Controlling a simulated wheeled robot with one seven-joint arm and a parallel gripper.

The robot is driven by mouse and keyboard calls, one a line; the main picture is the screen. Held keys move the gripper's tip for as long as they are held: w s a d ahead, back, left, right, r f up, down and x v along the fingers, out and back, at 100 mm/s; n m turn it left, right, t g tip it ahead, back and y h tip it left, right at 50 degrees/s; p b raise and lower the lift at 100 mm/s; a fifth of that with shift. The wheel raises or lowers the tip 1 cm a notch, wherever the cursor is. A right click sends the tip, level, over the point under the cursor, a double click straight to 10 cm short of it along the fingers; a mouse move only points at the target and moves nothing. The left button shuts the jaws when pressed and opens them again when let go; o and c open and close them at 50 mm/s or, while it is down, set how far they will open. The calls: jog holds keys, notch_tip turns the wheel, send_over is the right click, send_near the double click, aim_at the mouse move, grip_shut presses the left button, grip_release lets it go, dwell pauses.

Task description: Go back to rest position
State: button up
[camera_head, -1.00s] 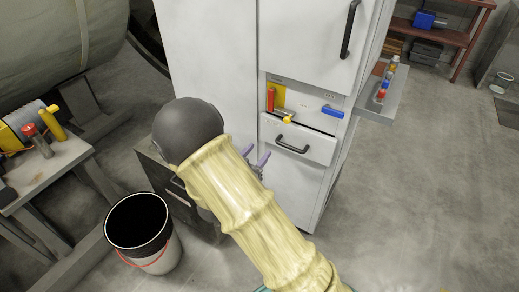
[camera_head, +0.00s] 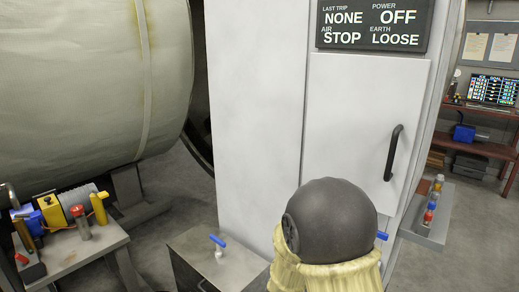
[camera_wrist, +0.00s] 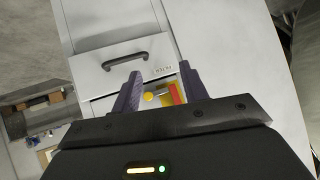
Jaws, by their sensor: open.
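My gripper (camera_wrist: 161,72) shows in the wrist view with its two purple-grey fingers apart and nothing between them. In the head view my arm's dark joint and yellow sleeve hide it. Its fingers point toward the front of a tall white cabinet (camera_head: 254,100). Beyond them are a white panel with a black handle (camera_wrist: 138,53) and a recess holding a red object (camera_wrist: 176,93) and a yellow knob (camera_wrist: 149,97). I cannot tell how far the fingers are from the cabinet.
A small shelf with coloured items (camera_head: 433,203) juts from the cabinet's right side. A dark box with a blue-handled valve (camera_head: 218,242) stands in front. A bench with tools (camera_head: 75,255) and a large covered cylinder (camera_head: 80,90) are at left. A red rack (camera_head: 485,120) stands behind right.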

jog(key=s+d+r+n+g+y, duration=0.1)
jog(key=s+d+n+g+y, duration=0.2)
jog(key=s, duration=0.6)
jog(key=s+d+r+n+g, duration=0.25)
jog(key=s+g, duration=0.25)
jog(key=s, duration=0.5)
jog(key=w+p+v, duration=0.2)
jog(key=p+v, duration=0.9)
jog(key=p, duration=0.1)
jog(key=w+r+p+v, duration=0.1)
jog(key=w+p+v, duration=0.1)
jog(key=p+v, duration=0.9)
jog(key=shift+w+d+r+p, duration=0.15)
jog(key=shift+w+r+p, duration=0.1)
jog(key=shift+p, duration=0.1)
